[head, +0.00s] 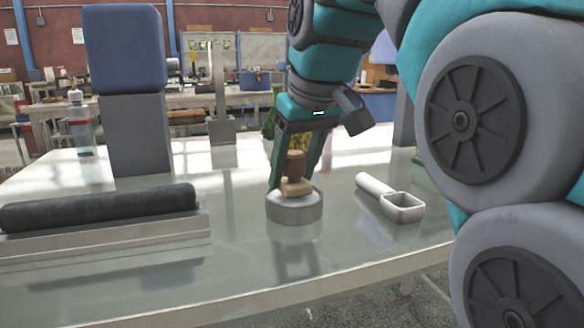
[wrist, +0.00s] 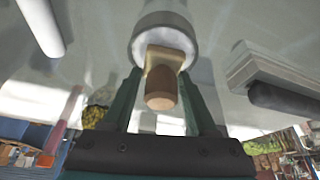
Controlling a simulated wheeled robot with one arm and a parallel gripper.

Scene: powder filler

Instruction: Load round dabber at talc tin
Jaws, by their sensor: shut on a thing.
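The round dabber (head: 296,168) has a brown wooden knob and a tan lower part, and stands about upright. My gripper (head: 291,182) is shut on it, with one dark green finger on each side. The talc tin (head: 294,213) is a low round grey tin with white powder at its top, on the table. The dabber's lower end is at the powder; its contact is hard to tell. In the wrist view, the dabber (wrist: 161,87) shows between my fingers (wrist: 163,78), with the tin (wrist: 165,20) just beyond it.
A white square scoop (head: 402,207) lies right of the tin. A dark roller (head: 100,208) rests on a grey tray (head: 150,238) at left. Behind stand a blue pad on a grey block (head: 135,135), a clear bottle (head: 80,125) and a grey upright stand (head: 220,90). The table's front is clear.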

